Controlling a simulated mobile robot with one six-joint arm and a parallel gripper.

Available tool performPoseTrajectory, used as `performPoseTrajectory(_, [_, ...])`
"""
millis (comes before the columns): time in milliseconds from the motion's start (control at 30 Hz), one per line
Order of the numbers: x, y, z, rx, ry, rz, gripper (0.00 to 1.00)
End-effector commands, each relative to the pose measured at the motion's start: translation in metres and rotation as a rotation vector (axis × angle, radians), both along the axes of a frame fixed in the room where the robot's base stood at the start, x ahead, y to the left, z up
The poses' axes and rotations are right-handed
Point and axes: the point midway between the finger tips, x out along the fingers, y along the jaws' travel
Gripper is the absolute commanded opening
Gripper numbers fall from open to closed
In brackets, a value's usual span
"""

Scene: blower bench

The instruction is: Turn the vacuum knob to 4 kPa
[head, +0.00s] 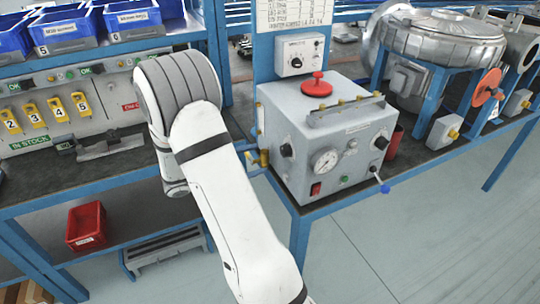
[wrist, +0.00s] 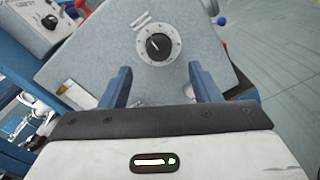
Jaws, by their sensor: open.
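The wrist view shows a round black knob (wrist: 158,46) on a pale dial with marks around it, set in a grey panel (wrist: 100,65). The dial figures are too small to read. A small white line on the knob seems to point up and left. My gripper (wrist: 160,68) is open, with its two blue fingers apart and nothing between them. The knob lies beyond the fingertips, between their lines, and looks untouched. In the head view the grey control box (head: 290,180) carries black knobs at left (head: 286,150) and right (head: 381,143); my gripper is out of that frame.
The control box also bears a gauge (head: 325,161), a red top knob (head: 317,85) and a blue-tipped lever (head: 385,188). A wall box with a dial (head: 297,54) stands behind. Blue bins (head: 55,33) are at left. The floor in front is open.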

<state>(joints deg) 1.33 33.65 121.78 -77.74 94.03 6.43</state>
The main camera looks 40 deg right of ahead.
Motion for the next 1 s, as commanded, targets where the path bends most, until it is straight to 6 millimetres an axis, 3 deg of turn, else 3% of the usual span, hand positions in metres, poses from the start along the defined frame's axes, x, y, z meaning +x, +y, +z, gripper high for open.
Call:
performPoseTrajectory(167, [0.002,-0.013,-0.002,-0.025,0.014,0.014,0.57])
performPoseTrajectory(600, [-0.012,-0.073,-0.002,-0.022,0.013,0.012,0.57])
performPoseTrajectory(933, [-0.013,-0.078,-0.002,-0.022,0.013,0.014,0.57])
performPoseTrajectory(1000, [-0.013,-0.078,-0.002,-0.022,0.013,0.014,0.53])
